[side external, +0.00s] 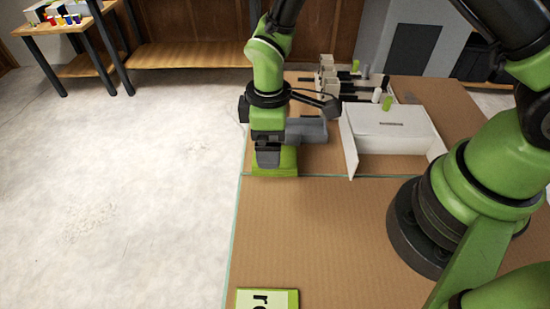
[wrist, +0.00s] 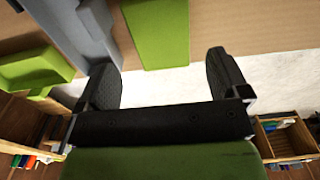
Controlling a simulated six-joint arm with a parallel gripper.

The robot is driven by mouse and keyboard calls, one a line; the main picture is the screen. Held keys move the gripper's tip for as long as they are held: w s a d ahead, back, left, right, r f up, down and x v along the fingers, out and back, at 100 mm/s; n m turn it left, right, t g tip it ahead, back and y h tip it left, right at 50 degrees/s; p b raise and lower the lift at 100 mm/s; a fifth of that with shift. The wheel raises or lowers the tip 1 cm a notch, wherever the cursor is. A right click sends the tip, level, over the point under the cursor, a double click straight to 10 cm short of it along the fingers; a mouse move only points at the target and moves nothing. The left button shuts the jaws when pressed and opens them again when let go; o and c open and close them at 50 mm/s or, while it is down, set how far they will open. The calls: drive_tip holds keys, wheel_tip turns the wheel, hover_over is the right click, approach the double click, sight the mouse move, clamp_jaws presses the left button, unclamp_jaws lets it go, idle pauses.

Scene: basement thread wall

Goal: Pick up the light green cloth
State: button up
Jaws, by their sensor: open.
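The light green cloth (wrist: 158,32) is a flat strip on the brown table top in the wrist view. Its near end reaches the table edge, with pale floor beyond. My gripper (wrist: 164,80) is open, its two dark fingers wide apart on either side of the cloth's near end and apart from it. In the side external view, my gripper (side external: 270,153) is at the table's left edge, above a light green patch (side external: 276,167) that looks like the cloth. Most of the cloth is hidden there by my arm.
A grey device (wrist: 82,28) stands close beside the cloth, with a green piece (wrist: 30,72) further left. A white box (side external: 395,130) with open flaps stands to the right. A green lettered booklet (side external: 267,299) lies at the front. The table middle is clear.

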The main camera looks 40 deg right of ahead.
drive_tip(key=f, duration=0.4)
drive_tip(key=shift+s+f, duration=0.25)
drive_tip(key=shift+f, duration=0.05)
drive_tip(key=shift+c, duration=0.2)
drive_tip(key=c, duration=0.9)
drive_tip(key=shift+c, duration=0.3)
wheel_tip(320, 180, up, 10)
drive_tip(key=shift+r, duration=0.1)
